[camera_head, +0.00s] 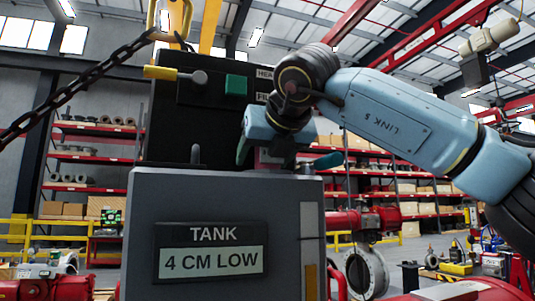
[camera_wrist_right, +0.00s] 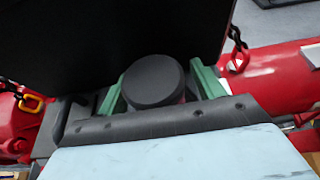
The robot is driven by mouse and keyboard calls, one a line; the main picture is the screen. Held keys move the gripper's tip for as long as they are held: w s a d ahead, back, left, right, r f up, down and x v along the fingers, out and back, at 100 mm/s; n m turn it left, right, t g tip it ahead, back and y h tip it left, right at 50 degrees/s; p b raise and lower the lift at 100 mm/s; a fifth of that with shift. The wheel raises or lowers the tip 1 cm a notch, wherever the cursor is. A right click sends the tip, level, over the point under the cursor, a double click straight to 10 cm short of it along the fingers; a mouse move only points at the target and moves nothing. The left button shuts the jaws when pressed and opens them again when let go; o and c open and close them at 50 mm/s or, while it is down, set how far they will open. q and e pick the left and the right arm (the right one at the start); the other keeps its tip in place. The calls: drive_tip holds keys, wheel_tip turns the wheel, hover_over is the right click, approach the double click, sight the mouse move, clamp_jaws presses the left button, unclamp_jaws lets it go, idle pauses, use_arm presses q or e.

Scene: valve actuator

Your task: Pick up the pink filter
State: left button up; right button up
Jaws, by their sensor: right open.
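The pink filter (camera_head: 267,157) shows only as a small pinkish patch behind the top edge of the grey tank housing (camera_head: 185,205) in the head view. My right gripper (camera_head: 285,160) reaches down over it, with its teal fingers apart on either side. The filter's lower part is hidden. My left gripper is not in view.
A chain (camera_head: 75,90) hangs at the left. A sign (camera_head: 211,249) reads "TANK 4 CM LOW". Red shelves stand farther back.

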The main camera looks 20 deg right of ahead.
drive_tip(key=shift+c, duration=0.9)
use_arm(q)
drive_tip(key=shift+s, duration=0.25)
use_arm(e)
drive_tip(key=c, duration=0.9)
drive_tip(key=shift+s+r, duration=0.1)
